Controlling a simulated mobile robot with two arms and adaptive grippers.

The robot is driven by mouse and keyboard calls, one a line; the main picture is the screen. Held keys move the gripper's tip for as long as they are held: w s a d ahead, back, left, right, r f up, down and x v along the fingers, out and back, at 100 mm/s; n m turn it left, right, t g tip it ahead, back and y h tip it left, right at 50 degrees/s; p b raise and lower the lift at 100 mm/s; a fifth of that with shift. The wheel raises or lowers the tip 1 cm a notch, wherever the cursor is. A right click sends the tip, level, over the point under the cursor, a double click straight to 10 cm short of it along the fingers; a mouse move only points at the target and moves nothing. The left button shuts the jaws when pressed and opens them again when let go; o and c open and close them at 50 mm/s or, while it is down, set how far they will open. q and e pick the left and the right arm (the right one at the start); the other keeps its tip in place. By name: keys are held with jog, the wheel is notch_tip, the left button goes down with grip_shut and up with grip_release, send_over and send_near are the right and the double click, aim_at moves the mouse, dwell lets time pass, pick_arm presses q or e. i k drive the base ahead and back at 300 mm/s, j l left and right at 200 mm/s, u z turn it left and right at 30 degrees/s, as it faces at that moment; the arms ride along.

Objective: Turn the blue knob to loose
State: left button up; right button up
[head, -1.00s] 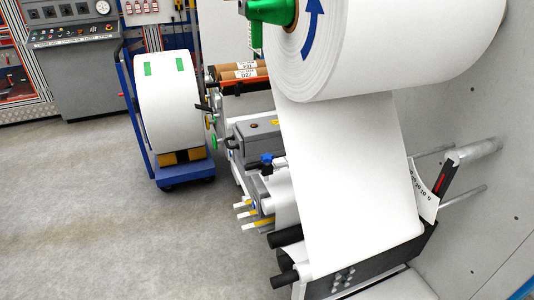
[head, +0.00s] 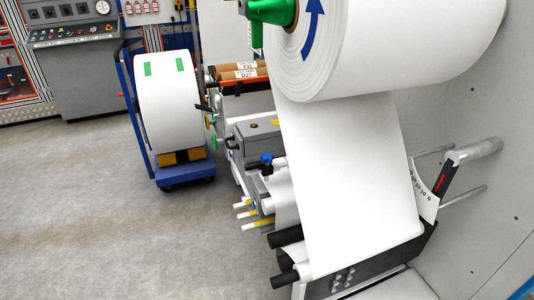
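A small blue knob (head: 266,159) shows in the middle of the head view. It sits on the side of the machine, beside the hanging white web and below a grey box (head: 257,138). The knob is small here, and I cannot tell whether it is set tight or loose. Neither of my grippers is in view, and nothing touches the knob.
A large white paper roll (head: 400,40) with a green hub (head: 270,12) hangs at the upper right. Its web (head: 350,180) runs down to black rollers (head: 287,237). A blue cart (head: 185,174) carries another roll (head: 166,105). The floor (head: 90,220) at left is clear.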

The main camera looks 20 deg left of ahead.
aim_at(267, 159)
jog(key=i+j, duration=0.9)
jog(key=j+u, duration=0.05)
